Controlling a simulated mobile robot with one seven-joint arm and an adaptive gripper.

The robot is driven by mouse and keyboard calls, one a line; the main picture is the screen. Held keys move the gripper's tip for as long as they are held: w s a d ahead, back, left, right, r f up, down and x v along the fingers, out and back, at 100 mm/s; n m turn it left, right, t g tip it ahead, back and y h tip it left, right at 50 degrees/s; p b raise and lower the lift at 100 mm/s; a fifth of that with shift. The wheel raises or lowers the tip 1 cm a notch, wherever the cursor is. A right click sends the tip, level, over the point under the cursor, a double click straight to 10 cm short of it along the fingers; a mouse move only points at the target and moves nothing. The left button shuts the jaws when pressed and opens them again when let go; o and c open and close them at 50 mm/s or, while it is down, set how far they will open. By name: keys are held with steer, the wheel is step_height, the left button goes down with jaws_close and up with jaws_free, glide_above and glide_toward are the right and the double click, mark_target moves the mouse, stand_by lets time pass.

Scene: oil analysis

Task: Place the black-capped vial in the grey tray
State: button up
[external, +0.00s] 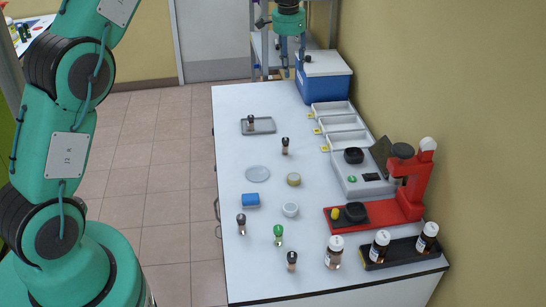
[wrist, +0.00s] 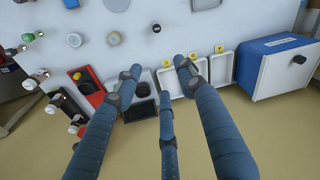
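The grey tray (external: 266,126) lies near the table's far left edge, and a dark-capped vial (external: 251,124) stands in it. A second dark-capped vial (external: 285,146) stands upright on the table, to the right of and nearer than the tray. It also shows in the wrist view (wrist: 156,28). Two more dark-capped vials (external: 241,224) (external: 291,262) stand at the near end. I cannot tell which cap is truly black. My gripper (external: 292,64) is raised near the blue box. Its fingers are spread and empty in the wrist view (wrist: 158,76). The tray's edge (wrist: 204,4) shows there too.
A blue box (external: 324,86), white trays (external: 340,125), a scale (external: 358,180) and a red device (external: 408,195) line the right side. A green-capped vial (external: 278,235) and brown bottles (external: 334,252) stand near the front.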

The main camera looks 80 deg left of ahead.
steer(key=w+d+r+m+t, duration=0.1)
steer(key=d+r, duration=0.5)
steer(key=d, duration=0.4)
steer(key=w+d+r, duration=0.1)
steer(key=d+r, duration=0.6)
steer(key=d, duration=0.3)
steer(key=s+d+r+m+t, duration=0.1)
steer(key=s+d+r, duration=0.25)
steer(key=d, duration=0.55)
steer(key=s+d+r+m, duration=0.15)
steer(key=d+r, duration=0.25)
steer(key=d, duration=0.4)
steer(key=s+d+r+t, duration=0.1)
steer(key=s+d+r, duration=0.1)
steer(key=s+d, duration=1.2)
steer(key=s+d+f+m+t+h, duration=0.1)
steer(key=s+d+f, duration=0.3)
steer(key=s+d, duration=0.7)
steer(key=shift+s+d+f+m+t, duration=0.15)
steer(key=shift+s+d+m+t, duration=0.2)
steer(key=shift+s+m+t, duration=0.15)
steer(key=shift+w, duration=0.1)
step_height(320, 180, down, 13)
steer(key=b, duration=1.2)
steer(key=shift+r+b, duration=0.2)
steer(key=shift+b, duration=0.15)
